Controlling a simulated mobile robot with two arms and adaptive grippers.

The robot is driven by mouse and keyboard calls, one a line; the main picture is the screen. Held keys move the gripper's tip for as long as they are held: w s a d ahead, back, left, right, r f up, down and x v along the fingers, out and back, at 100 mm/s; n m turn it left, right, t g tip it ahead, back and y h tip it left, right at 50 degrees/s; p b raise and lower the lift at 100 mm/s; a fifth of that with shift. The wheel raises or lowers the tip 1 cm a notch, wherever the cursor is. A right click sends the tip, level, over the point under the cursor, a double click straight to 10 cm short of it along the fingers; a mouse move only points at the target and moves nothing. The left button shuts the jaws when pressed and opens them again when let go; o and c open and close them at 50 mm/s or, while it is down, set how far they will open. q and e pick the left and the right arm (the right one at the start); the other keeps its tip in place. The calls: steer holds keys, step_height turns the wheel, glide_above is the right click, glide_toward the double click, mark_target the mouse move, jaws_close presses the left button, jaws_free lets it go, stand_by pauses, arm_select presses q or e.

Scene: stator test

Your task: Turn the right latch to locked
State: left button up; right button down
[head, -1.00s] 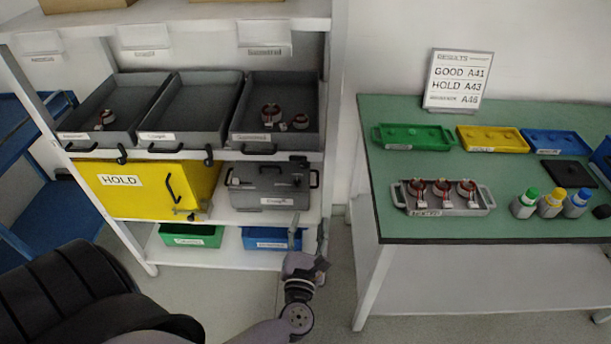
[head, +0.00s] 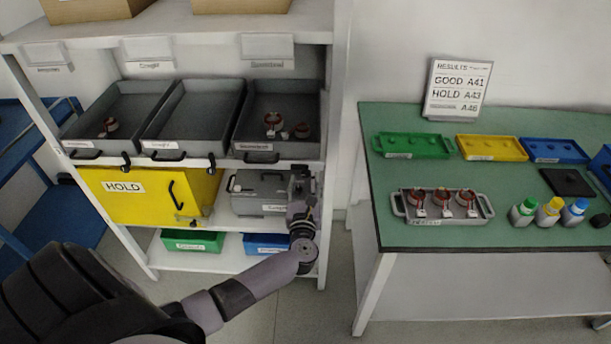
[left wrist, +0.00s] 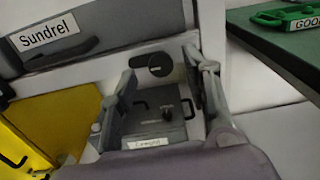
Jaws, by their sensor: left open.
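The right latch (left wrist: 160,64) is a round black knob with a short lever pointing left in the left wrist view. It sits at the shelf front, below and right of the tray labelled Sundrel (left wrist: 62,22). My left gripper (left wrist: 166,70) is open, with one finger to each side of the latch in that view; I cannot tell whether either touches it. In the head view my left gripper (head: 302,180) is at the shelf's right post and hides the latch. My right gripper is not in view.
Below the latch is a grey lidded case (head: 258,187), also in the left wrist view (left wrist: 158,112). A yellow HOLD box (head: 140,190) stands left of it. Two similar latches (head: 126,160) (head: 212,160) are further left. A green-topped table (head: 480,232) stands right, across a gap.

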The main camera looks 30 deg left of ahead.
arm_select(q)
steer(key=shift+x, duration=1.25)
steer(key=shift+c, duration=0.4)
jaws_close()
